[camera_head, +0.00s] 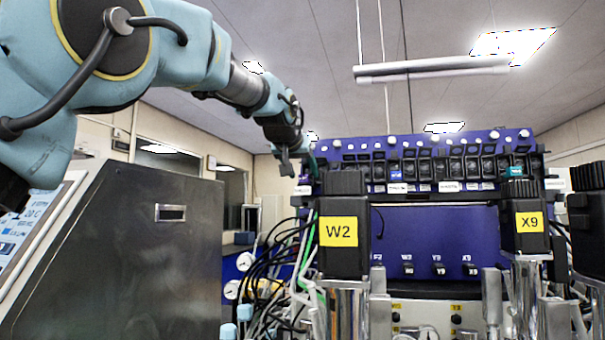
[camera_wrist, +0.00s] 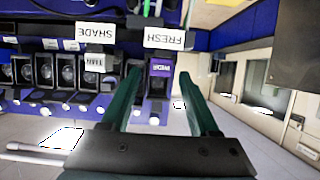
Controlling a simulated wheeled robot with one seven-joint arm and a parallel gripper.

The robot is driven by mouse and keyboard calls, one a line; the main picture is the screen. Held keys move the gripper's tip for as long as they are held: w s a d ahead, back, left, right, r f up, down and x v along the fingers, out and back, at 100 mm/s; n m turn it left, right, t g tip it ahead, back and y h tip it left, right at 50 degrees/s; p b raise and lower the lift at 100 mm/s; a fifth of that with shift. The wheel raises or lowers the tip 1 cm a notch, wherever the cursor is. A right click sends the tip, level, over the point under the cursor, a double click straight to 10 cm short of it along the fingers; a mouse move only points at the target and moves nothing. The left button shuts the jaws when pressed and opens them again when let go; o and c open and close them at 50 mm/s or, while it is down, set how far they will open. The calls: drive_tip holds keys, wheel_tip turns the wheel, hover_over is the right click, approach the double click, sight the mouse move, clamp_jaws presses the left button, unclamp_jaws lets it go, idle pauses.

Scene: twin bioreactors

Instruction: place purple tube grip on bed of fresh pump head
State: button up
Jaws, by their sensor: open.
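The wrist view looks upside down. In it a purple tag (camera_wrist: 161,69), which looks like the purple tube grip, sits between the two green fingers at the pump head (camera_wrist: 156,88) beside the white FRESH label (camera_wrist: 170,39). My gripper (camera_wrist: 160,76) is open, with one finger on each side of the purple tag and a gap to each. I cannot tell whether the grip rests fully on the bed. In the head view my gripper (camera_head: 298,165) is at the left end of the pump row; the purple grip is hardly visible there.
A blue rack (camera_head: 420,235) carries a row of several dark pump heads (camera_head: 420,172). Dark blocks marked W2 (camera_head: 342,258) and X9 (camera_head: 528,235) stand in front. Cables and tubes (camera_head: 278,265) hang at left beside a dark metal cabinet (camera_head: 130,260).

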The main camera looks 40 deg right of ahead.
drive_tip(key=b+v, duration=0.4)
drive_tip(key=v, duration=0.7)
drive_tip(key=shift+s+a+b, duration=0.15)
drive_tip(key=shift+a+b, duration=0.1)
drive_tip(key=shift+b, duration=0.15)
